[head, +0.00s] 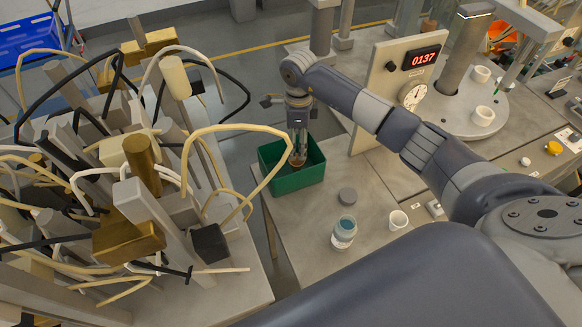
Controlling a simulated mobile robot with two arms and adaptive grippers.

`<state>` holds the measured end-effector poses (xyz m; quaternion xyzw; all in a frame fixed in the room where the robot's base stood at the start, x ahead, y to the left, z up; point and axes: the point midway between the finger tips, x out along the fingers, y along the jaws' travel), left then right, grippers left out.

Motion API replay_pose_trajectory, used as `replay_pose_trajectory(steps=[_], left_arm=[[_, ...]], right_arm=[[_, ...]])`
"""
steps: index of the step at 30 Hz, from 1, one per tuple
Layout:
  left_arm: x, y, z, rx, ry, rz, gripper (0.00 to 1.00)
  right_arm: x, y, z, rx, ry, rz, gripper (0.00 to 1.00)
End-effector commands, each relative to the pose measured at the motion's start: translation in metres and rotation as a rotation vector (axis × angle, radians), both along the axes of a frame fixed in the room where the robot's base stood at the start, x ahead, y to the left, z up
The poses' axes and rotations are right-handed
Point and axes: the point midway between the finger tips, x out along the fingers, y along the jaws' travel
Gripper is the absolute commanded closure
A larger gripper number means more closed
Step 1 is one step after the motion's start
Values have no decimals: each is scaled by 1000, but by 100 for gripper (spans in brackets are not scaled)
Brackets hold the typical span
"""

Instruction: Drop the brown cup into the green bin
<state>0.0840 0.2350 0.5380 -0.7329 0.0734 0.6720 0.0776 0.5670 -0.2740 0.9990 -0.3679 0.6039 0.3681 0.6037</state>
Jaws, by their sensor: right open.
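The green bin (296,180) stands at the back left edge of the grey table. The brown cup (297,160) shows inside the bin's outline, just below my right gripper (298,150). My right gripper points down over the bin with its jaws open, its fingertips close to the cup. I cannot tell whether the fingers touch the cup or whether the cup rests on the bin's floor. My left gripper is not in view.
A panel with a red display (421,57) stands right. A cluttered heap of blocks and cables (130,180) fills the left.

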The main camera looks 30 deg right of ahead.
Motion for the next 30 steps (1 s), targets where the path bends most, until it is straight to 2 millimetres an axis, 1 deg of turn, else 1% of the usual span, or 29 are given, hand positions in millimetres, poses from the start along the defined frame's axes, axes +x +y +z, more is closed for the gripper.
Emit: replay_pose_trajectory(steps=[2,4,7,11,15,18,21,25,30], left_arm=[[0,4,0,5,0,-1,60],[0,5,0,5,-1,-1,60],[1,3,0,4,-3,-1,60],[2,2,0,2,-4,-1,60],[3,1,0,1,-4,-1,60],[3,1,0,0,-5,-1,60],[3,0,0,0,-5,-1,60],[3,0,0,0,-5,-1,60],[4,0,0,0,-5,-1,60]], right_arm=[[0,0,1,0,0,0,38],[0,0,4,0,-1,0,38],[1,-1,16,0,-4,0,38],[2,-1,42,0,-7,1,38],[2,-1,72,-1,-5,0,38],[1,0,91,-1,-4,0,38],[1,0,106,0,-3,0,38],[0,0,116,0,-1,0,38],[0,0,120,0,0,0,38]])
